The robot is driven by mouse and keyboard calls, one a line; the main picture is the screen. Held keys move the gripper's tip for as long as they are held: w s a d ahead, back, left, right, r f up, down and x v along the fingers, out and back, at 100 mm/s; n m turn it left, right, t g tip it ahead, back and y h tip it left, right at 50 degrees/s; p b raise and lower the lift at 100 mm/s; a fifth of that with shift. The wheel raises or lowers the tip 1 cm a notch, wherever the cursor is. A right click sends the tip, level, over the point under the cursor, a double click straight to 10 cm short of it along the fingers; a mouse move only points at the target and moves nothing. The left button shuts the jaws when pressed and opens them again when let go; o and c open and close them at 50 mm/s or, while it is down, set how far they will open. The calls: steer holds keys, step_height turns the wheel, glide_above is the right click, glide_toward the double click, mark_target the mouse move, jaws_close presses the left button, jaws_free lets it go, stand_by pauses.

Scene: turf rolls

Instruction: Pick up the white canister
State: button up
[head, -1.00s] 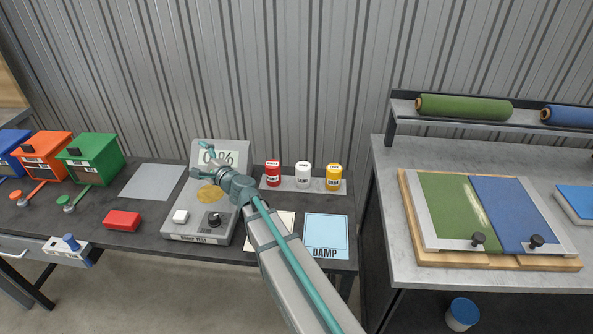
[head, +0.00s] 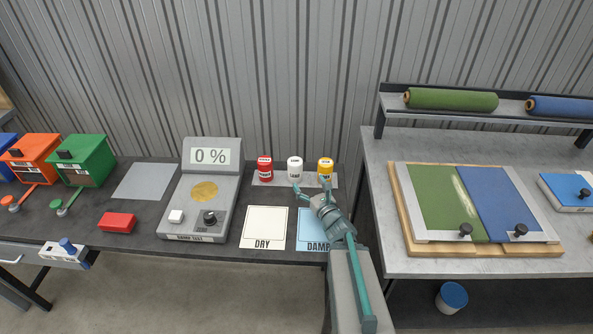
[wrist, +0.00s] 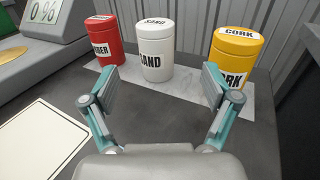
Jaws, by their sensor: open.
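The white canister (head: 295,168), labelled SAND, stands upright on a grey strip at the back of the dark bench, between a red canister (head: 265,169) and a yellow canister (head: 326,169). In the wrist view the white canister (wrist: 155,52) stands beyond my open fingers, a little left of the middle of the gap. My gripper (head: 311,186) is open and empty, in front of the white and yellow canisters. In the wrist view my gripper (wrist: 164,92) has its right finger overlapping the lower part of the yellow canister (wrist: 235,55).
A DRY card (head: 264,228) and a DAMP card (head: 313,230) lie in front of the canisters. A damp tester (head: 212,190) reading 0 % stands to the left. A corrugated wall rises close behind. A higher bench (head: 440,262) with turf panels stands to the right.

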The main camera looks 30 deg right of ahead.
mark_target(298, 170)
steer(key=shift+w+f+b, duration=0.35)
steer(key=shift+w+b, duration=0.15)
steer(key=shift+b, duration=0.6)
steer(key=w+b, duration=0.1)
steer(key=b, duration=0.3)
steer(key=shift+w, duration=0.3)
steer(key=shift+w+b, duration=0.85)
steer(key=shift+b, duration=0.2)
steer(key=shift+w+r+b, duration=0.3)
steer(key=shift+w+b, duration=0.2)
steer(key=shift+b, duration=0.05)
steer(key=shift+w+r, duration=0.1)
steer(key=shift+w, duration=0.2)
steer(key=shift+w+a+p, duration=0.1)
steer(key=shift+w+p, duration=0.7)
steer(key=shift+w, duration=1.55)
steer(key=c, duration=1.5)
